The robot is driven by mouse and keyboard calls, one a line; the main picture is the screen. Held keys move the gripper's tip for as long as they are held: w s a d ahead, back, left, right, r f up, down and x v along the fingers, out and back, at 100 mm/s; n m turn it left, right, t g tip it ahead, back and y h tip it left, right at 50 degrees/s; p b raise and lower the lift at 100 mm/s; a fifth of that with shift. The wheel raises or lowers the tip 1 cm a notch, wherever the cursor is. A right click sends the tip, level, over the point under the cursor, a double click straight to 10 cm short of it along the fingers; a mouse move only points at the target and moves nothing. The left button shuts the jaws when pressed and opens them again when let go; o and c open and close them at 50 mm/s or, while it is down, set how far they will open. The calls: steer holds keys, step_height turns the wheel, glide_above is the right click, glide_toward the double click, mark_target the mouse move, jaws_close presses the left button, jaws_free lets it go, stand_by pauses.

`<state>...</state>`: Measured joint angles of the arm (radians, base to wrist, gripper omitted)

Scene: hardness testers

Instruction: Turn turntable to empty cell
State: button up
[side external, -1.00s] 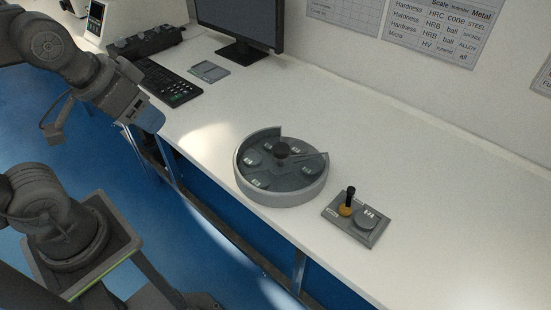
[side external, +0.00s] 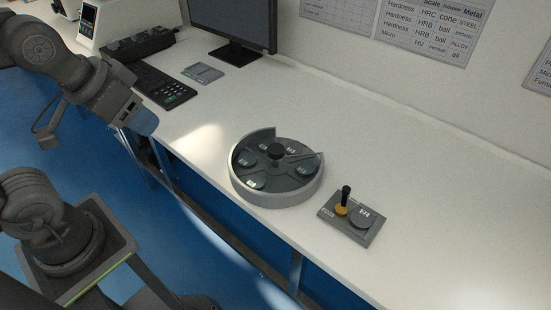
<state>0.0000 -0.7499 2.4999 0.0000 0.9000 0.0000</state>
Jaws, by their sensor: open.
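The round grey turntable (side external: 277,198) stands on the white bench in the middle of the view. It has a raised rim with a gap at the upper right and a dark knob (side external: 275,150) at its centre. Several dark round samples with small white labels sit in its cells, around the knob; the labels are too small to read. I cannot tell clearly which cell is empty. My gripper (side external: 143,117) is at the upper left, past the bench's front edge and well away from the turntable. Its fingers are small and dark here, and it appears to hold nothing.
A small grey base (side external: 345,232) with an upright black handle and a round labelled disc stands right of the turntable. A keyboard (side external: 167,87), a small grey pad (side external: 203,73) and a monitor (side external: 232,28) are at the back left. The bench behind the turntable is clear.

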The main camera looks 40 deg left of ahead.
steer(key=shift+o, duration=1.6)
steer(key=shift+w+r, duration=0.2)
steer(key=shift+w, duration=0.2)
steer(key=shift+o, duration=0.9)
steer(key=w+r+g, duration=0.1)
steer(key=w, duration=0.5)
steer(key=shift+w+d+r, duration=0.25)
steer(key=shift+d, duration=0.1)
steer(key=g, duration=0.5)
glide_above(276, 148)
step_height(276, 148, down, 13)
steer(key=shift+m, duration=0.4)
step_height(276, 148, down, 13)
steer(key=shift+f, duration=0.15)
steer(key=c, duration=1.3)
